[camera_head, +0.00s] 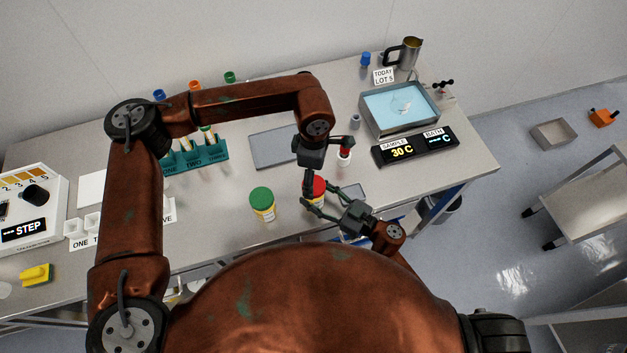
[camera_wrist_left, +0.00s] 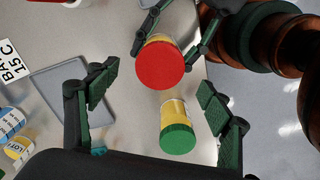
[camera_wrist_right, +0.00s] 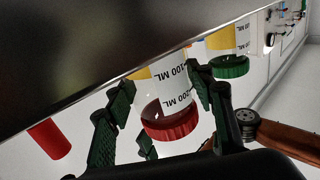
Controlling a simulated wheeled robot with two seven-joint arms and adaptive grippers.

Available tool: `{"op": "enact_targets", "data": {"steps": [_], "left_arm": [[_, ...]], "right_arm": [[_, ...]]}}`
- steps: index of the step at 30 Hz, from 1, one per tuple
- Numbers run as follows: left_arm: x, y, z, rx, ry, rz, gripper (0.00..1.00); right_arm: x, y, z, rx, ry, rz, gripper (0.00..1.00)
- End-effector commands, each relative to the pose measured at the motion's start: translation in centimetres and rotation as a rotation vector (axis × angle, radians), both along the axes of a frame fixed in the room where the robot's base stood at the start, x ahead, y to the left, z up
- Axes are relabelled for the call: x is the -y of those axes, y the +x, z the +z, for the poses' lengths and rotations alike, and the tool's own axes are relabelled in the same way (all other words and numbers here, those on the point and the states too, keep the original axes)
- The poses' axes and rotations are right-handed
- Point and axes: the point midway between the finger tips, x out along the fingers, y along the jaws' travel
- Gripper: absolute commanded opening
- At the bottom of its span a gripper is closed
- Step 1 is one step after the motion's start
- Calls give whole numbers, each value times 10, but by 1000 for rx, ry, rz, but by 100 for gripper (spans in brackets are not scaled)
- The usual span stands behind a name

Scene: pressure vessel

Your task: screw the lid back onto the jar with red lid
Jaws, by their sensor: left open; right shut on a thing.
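The jar with the red lid (camera_head: 316,187) stands near the table's front edge. My right gripper (camera_head: 322,200) is shut on its body, with a finger on each side below the lid. In the right wrist view, which is upside down, the red lid (camera_wrist_right: 170,122) sits over the mouth of the clear jar (camera_wrist_right: 172,84); I cannot tell how tightly it is screwed. My left gripper (camera_head: 327,172) points down above the jar, open and empty. In the left wrist view its fingers (camera_wrist_left: 158,105) are wide apart, and the red lid (camera_wrist_left: 160,64) lies beyond them, untouched.
A jar with a green lid (camera_head: 262,202) stands close to the left. A small red-and-white container (camera_head: 345,158) stands behind to the right. A grey flat plate (camera_head: 275,147), a teal tube rack (camera_head: 205,153) and a blue-filled bath (camera_head: 400,108) are farther back.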

Motion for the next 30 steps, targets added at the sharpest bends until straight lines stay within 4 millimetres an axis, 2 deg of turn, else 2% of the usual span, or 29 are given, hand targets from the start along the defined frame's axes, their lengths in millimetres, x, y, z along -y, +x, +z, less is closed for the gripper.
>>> {"op": "enact_targets", "data": {"steps": [1, 6, 12, 24, 25, 30], "left_arm": [[0, 1, 13, 5, -1, 0, 73], [1, 1, 47, 3, -2, -1, 73], [0, 1, 72, 2, 0, 0, 73], [0, 0, 79, 0, 0, -1, 73], [0, 0, 79, 0, 0, -1, 73], [0, 0, 79, 0, 0, -1, 73]], "right_arm": [[0, 0, 0, 0, 0, 0, 0], [0, 0, 0, 0, 0, 0, 0], [0, 0, 0, 0, 0, 0, 0], [0, 0, 0, 0, 0, 0, 0], [0, 0, 0, 0, 0, 0, 51], [0, 0, 0, 0, 0, 0, 63]]}}
